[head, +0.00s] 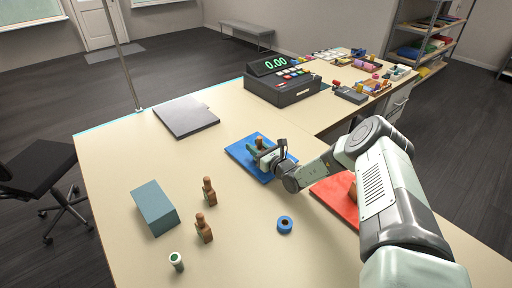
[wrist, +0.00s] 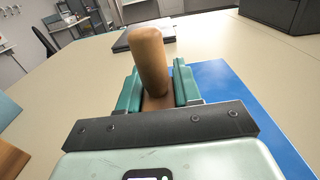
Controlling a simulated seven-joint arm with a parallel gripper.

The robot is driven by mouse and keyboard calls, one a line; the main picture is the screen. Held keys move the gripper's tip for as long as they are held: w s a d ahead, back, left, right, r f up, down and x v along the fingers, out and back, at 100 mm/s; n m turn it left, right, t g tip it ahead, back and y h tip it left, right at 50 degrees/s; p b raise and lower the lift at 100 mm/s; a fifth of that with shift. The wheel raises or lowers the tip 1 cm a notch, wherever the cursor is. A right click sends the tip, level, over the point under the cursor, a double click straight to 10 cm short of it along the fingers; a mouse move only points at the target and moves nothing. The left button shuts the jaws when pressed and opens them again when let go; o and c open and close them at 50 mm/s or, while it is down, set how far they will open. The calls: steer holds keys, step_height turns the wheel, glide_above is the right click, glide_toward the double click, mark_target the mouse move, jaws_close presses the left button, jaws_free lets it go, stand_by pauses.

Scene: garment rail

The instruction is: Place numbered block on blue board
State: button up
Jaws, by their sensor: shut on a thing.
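The blue board (head: 241,150) lies flat on the counter, left of my forearm, and shows at the right of the wrist view (wrist: 228,85). My gripper (head: 265,151) is over this board, its teal fingers (wrist: 157,92) shut on a brown block with a rounded knob handle (wrist: 150,52). The block is upright; its underside is hidden, so I cannot tell whether it touches the board. No number shows on it. Two similar brown blocks stand to the left, one (head: 209,191) behind the other (head: 204,229).
A red board (head: 335,200) with a brown block (head: 353,190) is partly hidden behind my arm. A blue tape ring (head: 285,225), a blue-grey box (head: 154,207) and a green-topped cylinder (head: 176,261) stand in front. A grey flat panel (head: 186,117) and a cash register (head: 283,82) are farther back.

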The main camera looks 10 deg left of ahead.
steer(key=o, duration=1)
steer(key=shift+f, duration=0.1)
steer(key=shift+o, duration=0.2)
steer(key=shift+s+d, duration=0.1)
steer(key=v, duration=1.1)
steer(key=shift+s+d, duration=0.25)
steer(key=shift+s, duration=0.05)
